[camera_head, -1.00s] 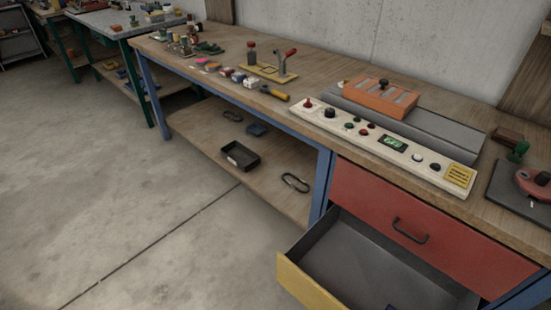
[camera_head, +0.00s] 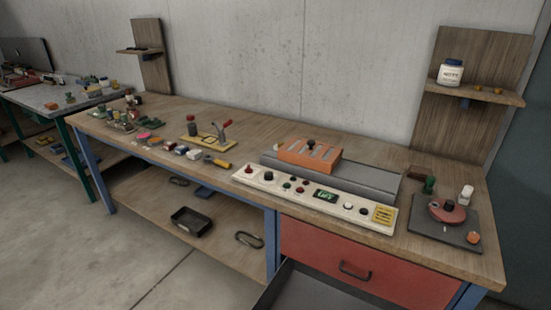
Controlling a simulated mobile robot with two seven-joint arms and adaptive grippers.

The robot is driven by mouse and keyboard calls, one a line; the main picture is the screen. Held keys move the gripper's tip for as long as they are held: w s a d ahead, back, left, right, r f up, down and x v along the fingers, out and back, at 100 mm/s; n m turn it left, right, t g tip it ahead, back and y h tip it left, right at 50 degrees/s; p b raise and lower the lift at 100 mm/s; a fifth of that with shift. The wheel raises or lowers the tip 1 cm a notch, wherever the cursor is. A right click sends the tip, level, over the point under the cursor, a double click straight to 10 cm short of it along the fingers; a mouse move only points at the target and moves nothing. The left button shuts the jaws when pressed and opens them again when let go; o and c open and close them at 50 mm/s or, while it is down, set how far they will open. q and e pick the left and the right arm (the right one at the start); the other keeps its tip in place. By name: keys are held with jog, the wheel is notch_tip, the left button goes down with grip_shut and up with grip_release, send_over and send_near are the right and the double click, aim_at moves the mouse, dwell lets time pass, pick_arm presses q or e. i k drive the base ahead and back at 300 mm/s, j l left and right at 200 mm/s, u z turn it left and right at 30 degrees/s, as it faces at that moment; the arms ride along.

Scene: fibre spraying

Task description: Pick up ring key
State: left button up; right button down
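I cannot clearly make out a ring key. A dark loop-shaped item (camera_head: 249,240) lies on the lower shelf, right of a black tray (camera_head: 191,221). A smaller dark loop (camera_head: 179,181) lies further back on that shelf. I cannot tell whether either is the ring key. An open drawer (camera_head: 312,288) with a grey inside shows at the bottom edge, largely cut off, so most of its inside is hidden. Neither of my grippers is in view.
The wooden workbench (camera_head: 262,148) carries a control panel (camera_head: 316,196), an orange block (camera_head: 309,155), a toggle clamp (camera_head: 209,135) and several small coloured items. A closed red drawer (camera_head: 350,262) is below. A wall shelf (camera_head: 478,94) holds a white jar (camera_head: 451,72). The floor at left is clear.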

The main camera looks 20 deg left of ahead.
aim_at(220, 163)
jog(key=j+z, duration=1.05)
jog(key=j, duration=0.25)
jog(key=k+j+z, duration=0.15)
jog(key=j, duration=0.25)
jog(key=j+z, duration=0.15)
jog(key=j, duration=0.25)
jog(key=k+j, duration=0.1)
jog(key=j, duration=0.25)
jog(key=k+j+z, duration=0.1)
jog(key=j, duration=0.25)
jog(key=k+j, duration=0.15)
jog(key=j, duration=0.2)
